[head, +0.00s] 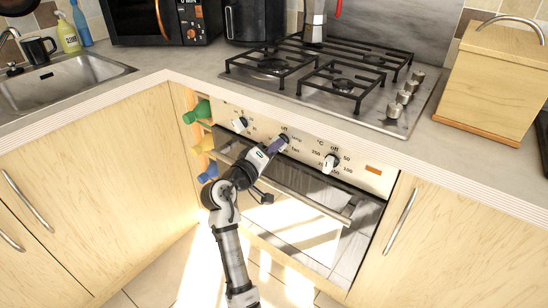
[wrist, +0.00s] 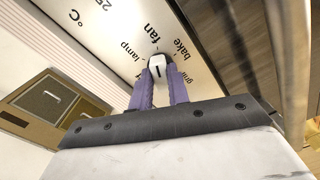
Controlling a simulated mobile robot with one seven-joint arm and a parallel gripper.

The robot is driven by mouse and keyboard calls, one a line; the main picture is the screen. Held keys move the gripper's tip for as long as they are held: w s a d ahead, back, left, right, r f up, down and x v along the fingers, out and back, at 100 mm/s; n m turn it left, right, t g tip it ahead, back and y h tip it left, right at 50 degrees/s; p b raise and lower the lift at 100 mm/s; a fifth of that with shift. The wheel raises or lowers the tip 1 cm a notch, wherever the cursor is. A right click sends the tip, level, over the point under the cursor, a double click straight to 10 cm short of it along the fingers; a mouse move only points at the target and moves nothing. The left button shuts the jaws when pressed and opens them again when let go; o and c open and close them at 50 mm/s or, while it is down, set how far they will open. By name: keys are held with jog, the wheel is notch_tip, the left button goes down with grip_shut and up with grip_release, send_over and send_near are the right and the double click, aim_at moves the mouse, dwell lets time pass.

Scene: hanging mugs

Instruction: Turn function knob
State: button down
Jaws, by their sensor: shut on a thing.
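The function knob (wrist: 157,65) is white with a dark mark. It sits on the oven's front panel among the words lamp, fan, bake and grill. In the head view it is the middle knob (head: 284,139), mostly hidden by my gripper. My gripper (wrist: 161,74) has two purple fingers, one on each side of the knob, shut on it. In the head view my gripper (head: 276,146) reaches up to the panel from below. The exact setting of the knob is hard to read.
A left knob (head: 239,124) and a right temperature knob (head: 331,162) flank it. The oven door handle (head: 300,188) runs just below, close to my arm. Green, yellow and blue bottles stick out left of the oven. The hob (head: 388,125) and counter are above.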

jog(key=shift+a+f+m+b, duration=0.1)
jog(key=shift+m+b, duration=2.8)
jog(key=shift+m, duration=0.25)
jog(key=shift+f+m+b, duration=0.1)
jog(key=shift+m+b, duration=2.75)
jog(key=shift+m, duration=0.3)
jog(key=c, duration=1.3)
grip_release()
jog(key=shift+c, duration=0.2)
jog(key=shift+r, duration=0.1)
jog(key=v, duration=1.3)
jog(key=shift+s+a, duration=0.25)
jog(key=shift+s, duration=0.05)
